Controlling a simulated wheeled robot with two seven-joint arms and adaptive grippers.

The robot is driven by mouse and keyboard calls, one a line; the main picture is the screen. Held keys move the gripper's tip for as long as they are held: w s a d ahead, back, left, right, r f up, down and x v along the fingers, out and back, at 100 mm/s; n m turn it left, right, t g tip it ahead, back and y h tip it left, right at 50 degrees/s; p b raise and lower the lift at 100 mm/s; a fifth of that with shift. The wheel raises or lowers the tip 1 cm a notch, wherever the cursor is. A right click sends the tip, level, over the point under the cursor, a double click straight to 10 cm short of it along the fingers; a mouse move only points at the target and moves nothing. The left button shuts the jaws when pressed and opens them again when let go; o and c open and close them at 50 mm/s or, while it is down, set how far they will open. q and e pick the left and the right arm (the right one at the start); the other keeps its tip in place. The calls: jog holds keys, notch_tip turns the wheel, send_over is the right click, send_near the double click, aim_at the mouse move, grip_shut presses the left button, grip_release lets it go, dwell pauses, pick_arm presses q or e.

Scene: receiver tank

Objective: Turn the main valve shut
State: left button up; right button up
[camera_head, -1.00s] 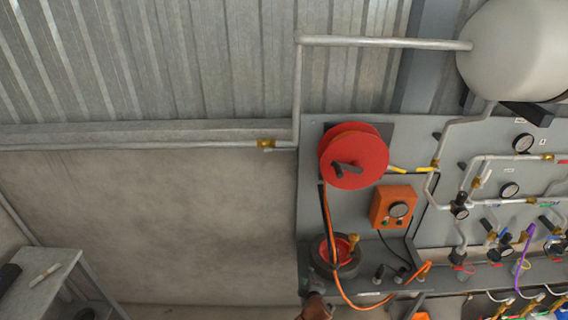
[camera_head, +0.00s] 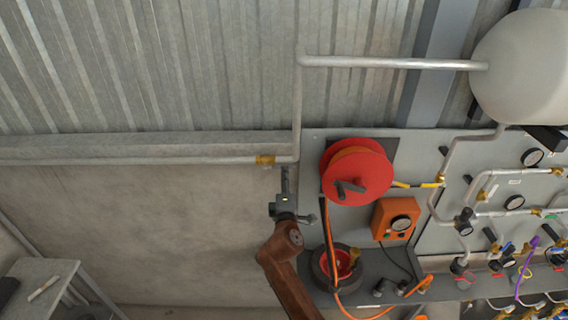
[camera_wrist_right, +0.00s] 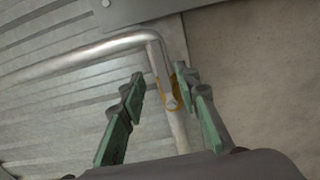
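The brass valve (camera_head: 265,160) sits on the grey wall pipe, just left of where the pipe turns upward. It also shows in the right wrist view (camera_wrist_right: 174,92) as a yellow-brass piece on the pipe, beyond and between the fingers, nearer the right one. Its handle position is too small to tell. My right gripper (camera_head: 285,172) points up, just below and right of the valve in the head view. In the right wrist view its two green-padded fingers (camera_wrist_right: 162,84) are apart with nothing clearly held between them. My left gripper is not in view.
A panel (camera_head: 322,220) to the right carries a red hose reel (camera_head: 370,178), an orange gauge box (camera_head: 388,224), pipes and gauges. A white tank (camera_head: 520,65) is at upper right. A small table (camera_head: 45,268) stands at lower left. The wall below the pipe is bare.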

aim_at(279, 167)
jog(key=w+p, duration=0.1)
jog(key=w, duration=0.5)
jog(key=shift+d, duration=0.1)
jog(key=shift+w+f, duration=0.15)
jog(key=c, duration=0.6)
grip_shut()
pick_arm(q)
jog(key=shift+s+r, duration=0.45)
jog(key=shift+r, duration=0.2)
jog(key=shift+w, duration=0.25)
